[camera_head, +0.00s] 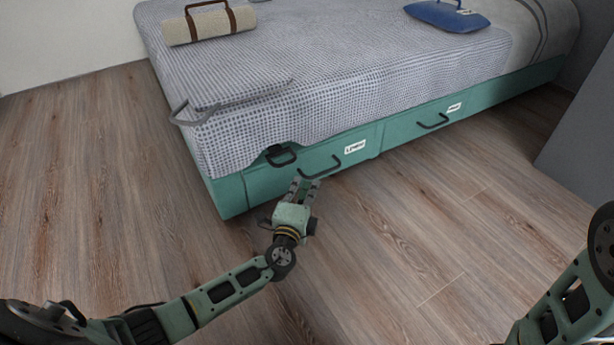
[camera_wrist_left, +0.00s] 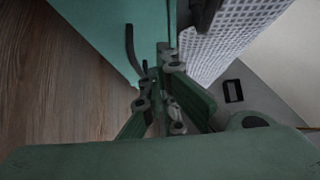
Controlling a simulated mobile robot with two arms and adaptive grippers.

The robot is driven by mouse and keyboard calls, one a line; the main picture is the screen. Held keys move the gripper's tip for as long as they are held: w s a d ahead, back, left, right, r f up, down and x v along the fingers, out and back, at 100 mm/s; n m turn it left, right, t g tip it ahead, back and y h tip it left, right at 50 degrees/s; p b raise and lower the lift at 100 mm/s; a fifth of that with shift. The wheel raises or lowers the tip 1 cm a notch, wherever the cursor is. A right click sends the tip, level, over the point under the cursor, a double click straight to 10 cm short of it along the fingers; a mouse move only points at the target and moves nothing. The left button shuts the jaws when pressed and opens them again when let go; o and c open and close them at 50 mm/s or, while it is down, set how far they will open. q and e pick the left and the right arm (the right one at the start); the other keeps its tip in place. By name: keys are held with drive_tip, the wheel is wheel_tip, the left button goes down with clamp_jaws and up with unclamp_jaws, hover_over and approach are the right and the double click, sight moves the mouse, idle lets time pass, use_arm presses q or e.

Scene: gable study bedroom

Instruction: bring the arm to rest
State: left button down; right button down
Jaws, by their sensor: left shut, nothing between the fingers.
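My left gripper (camera_head: 308,180) is in front of the green bed base (camera_head: 400,128), near the dark handle (camera_head: 322,170) of a drawer. It is shut and empty. In the left wrist view my left gripper (camera_wrist_left: 162,62) points along the green drawer front, with the dark handle (camera_wrist_left: 131,55) beside its fingers. I cannot tell whether the fingers touch the handle. Part of my right arm shows at the lower right of the head view, but its gripper is out of view.
The bed has a checked grey cover (camera_head: 330,75). A rolled beige blanket (camera_head: 208,25) with brown straps and a blue cushion-like item (camera_head: 447,15) lie on it. Another drawer handle (camera_head: 433,122) sticks out to the right. The wood floor (camera_head: 420,230) is clear.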

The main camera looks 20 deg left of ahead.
use_arm(q)
drive_tip(key=shift+s+d+p, duration=0.25)
drive_tip(key=shift+s+p, duration=0.25)
drive_tip(key=shift+s, duration=1)
drive_tip(key=shift+s+d+p, duration=0.2)
drive_tip(key=shift+s+p, duration=0.25)
drive_tip(key=shift+s, duration=1)
